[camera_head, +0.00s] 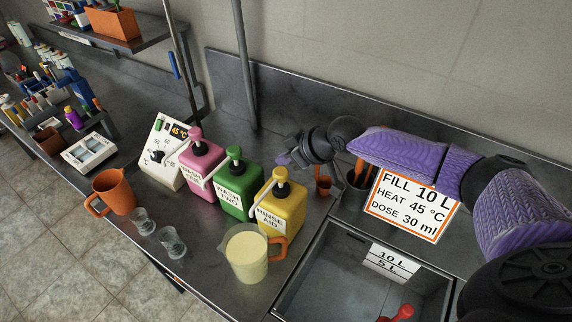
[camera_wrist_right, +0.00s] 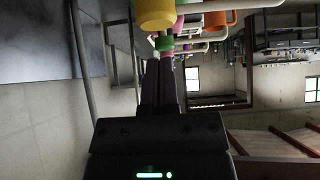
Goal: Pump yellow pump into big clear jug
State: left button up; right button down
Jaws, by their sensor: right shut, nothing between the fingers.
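The yellow pump bottle (camera_head: 283,211), labelled RINSE AID, stands at the right end of a row of three pumps. My left gripper is out of view.
Green (camera_head: 236,184) and pink (camera_head: 202,163) pumps and a dial box (camera_head: 167,150) stand to the left. An orange jug (camera_head: 116,192) and two small clear cups (camera_head: 172,242) are at the front left. A sink (camera_head: 335,268) and a sign (camera_head: 411,206) are to the right.

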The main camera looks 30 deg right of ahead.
aim_at(287, 174)
jog(key=shift+f, duration=1.2)
notch_tip(287, 174, down, 3)
jog(key=shift+s+r+b, duration=0.1)
jog(key=shift+b, duration=1.15)
jog(key=shift+s+r, duration=0.1)
jog(key=p+v, duration=0.1)
jog(key=v, duration=0.9)
jog(key=shift+r, duration=0.1)
